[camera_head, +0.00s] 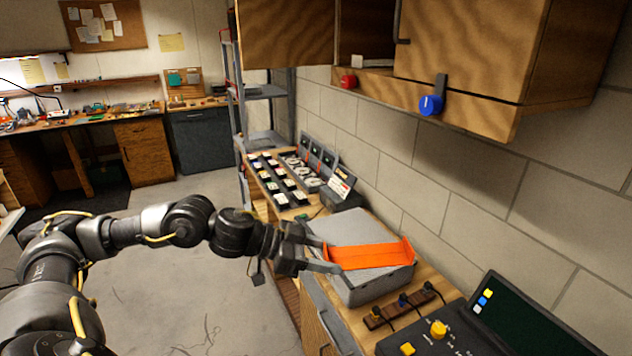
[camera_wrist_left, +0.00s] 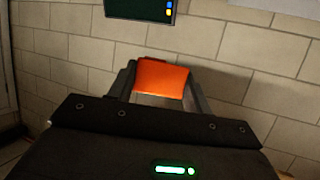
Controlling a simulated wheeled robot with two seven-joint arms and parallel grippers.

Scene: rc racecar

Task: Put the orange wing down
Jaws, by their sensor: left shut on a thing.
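The orange wing (camera_head: 370,256) is a flat orange piece with raised ends. In the head view it lies level across the top of a grey box (camera_head: 372,287) on the wooden counter. I cannot tell whether it touches the box top. My left gripper (camera_head: 331,256) comes in from the left and is shut on the wing's near-left end, one finger on each side. In the left wrist view the wing (camera_wrist_left: 162,78) sits between the two fingers (camera_wrist_left: 162,85). My right gripper is in neither view.
Behind the box is a black tray of small parts (camera_head: 281,183). In front are a wooden strip with plugs (camera_head: 400,305) and a control panel with a dark screen (camera_head: 528,318). Wooden cabinets (camera_head: 470,50) hang above, by a block wall.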

